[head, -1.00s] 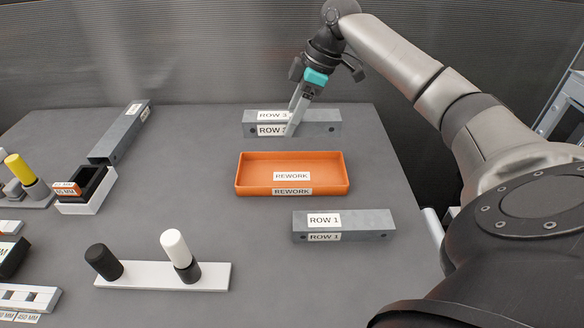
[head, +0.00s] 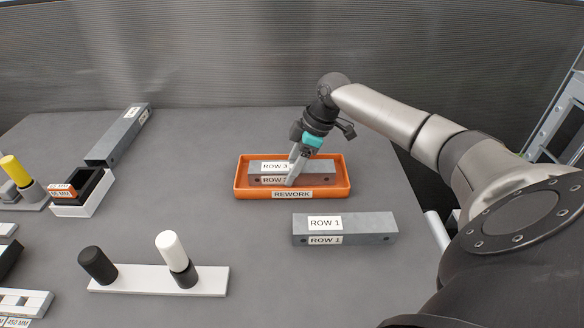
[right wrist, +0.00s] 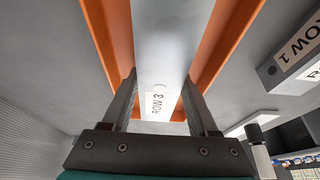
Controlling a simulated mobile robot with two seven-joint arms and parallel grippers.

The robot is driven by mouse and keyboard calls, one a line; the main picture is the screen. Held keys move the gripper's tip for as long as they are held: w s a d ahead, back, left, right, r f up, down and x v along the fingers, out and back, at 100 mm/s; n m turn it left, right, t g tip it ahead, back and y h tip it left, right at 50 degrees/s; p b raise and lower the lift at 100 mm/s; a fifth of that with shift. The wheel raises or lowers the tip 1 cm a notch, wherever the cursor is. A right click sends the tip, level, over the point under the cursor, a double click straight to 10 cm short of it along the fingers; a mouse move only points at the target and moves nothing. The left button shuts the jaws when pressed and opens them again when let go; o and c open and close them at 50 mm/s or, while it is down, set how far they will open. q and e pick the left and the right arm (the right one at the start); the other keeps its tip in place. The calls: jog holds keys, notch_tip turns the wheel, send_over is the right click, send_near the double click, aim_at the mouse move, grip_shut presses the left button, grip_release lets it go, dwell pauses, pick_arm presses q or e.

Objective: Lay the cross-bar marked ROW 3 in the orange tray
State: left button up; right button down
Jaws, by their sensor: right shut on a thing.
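The grey cross-bar marked ROW 3 (head: 318,170) is at the orange tray (head: 345,184), within its rim in the head view and lined up with its length. I cannot tell whether it touches the tray floor. My right gripper (head: 291,180) is shut on this bar near its middle. In the right wrist view the two fingers (right wrist: 160,105) stand on either side of the bar (right wrist: 170,45), with the orange tray walls (right wrist: 108,38) showing beyond both sides. The tray's front label reads REWORK. My left gripper is not in view.
The ROW 1 cross-bar (head: 370,226) lies just in front of the tray. Another grey bar (head: 115,140) lies at the back left. A white base (head: 130,279) with a black and a white-topped peg stands front left. The table between is clear.

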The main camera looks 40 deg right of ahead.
jog(key=shift+c, duration=0.8)
grip_release()
jog(key=p+v, duration=0.1)
jog(key=v, duration=1.1)
jog(key=shift+r, duration=0.15)
